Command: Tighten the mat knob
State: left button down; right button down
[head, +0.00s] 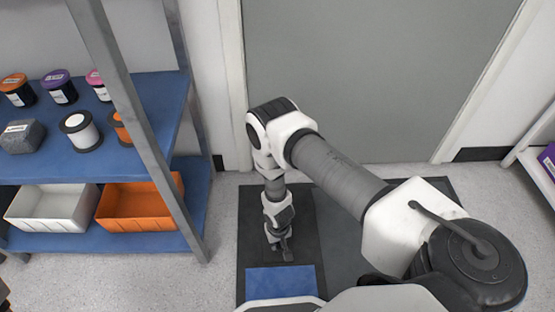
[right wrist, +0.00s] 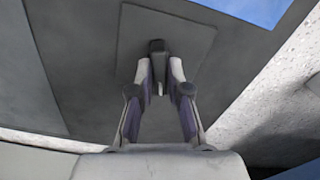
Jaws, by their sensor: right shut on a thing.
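A dark mat (head: 252,232) lies on the floor ahead of me, with a blue panel (head: 280,284) near its front. My right gripper (head: 284,253) reaches down to the mat just behind the blue panel. In the right wrist view, the right gripper (right wrist: 160,80) is shut on a small dark knob (right wrist: 157,47) between its fingertips. A flat dark plate lies around the knob in that view. The knob's lower part is hidden, and the gripper covers most of it in the head view. My left gripper is not in view.
A blue shelf rack (head: 160,100) stands at the left with jars, spools, a white bin (head: 50,208) and an orange bin (head: 135,207). A grey door (head: 370,70) closes off the back. Another shelf edge shows at the far right. Pale floor (head: 222,200) is clear between rack and mat.

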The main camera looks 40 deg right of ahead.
aim_at(278, 244)
jog(key=shift+m, duration=1.4)
jog(key=c, duration=1.1)
grip_release()
jog(key=shift+r, duration=0.2)
notch_tip(278, 244, up, 12)
jog(key=shift+f, duration=0.1)
